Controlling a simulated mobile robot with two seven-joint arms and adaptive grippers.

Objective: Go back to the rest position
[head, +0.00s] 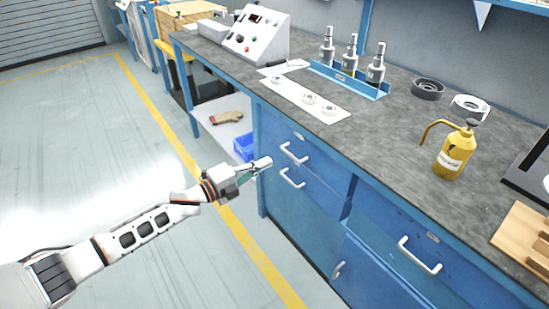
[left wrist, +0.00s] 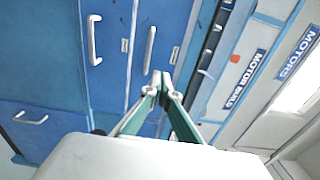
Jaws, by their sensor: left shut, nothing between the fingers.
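My left gripper (head: 258,166) is at the end of the arm that comes in from the left in the head view. It is in front of the bench's blue drawers, near the upper drawer handles (head: 293,153). In the left wrist view its fingers (left wrist: 163,88) meet at the tips, with nothing between them. Blue drawer fronts with pale handles (left wrist: 151,50) lie beyond the fingers in that view. I cannot tell from these frames whether the gripper touches the bench. My right gripper is not in view.
A blue bin (head: 244,147) is on the low shelf. Open floor (head: 70,150) lies left of the bench.

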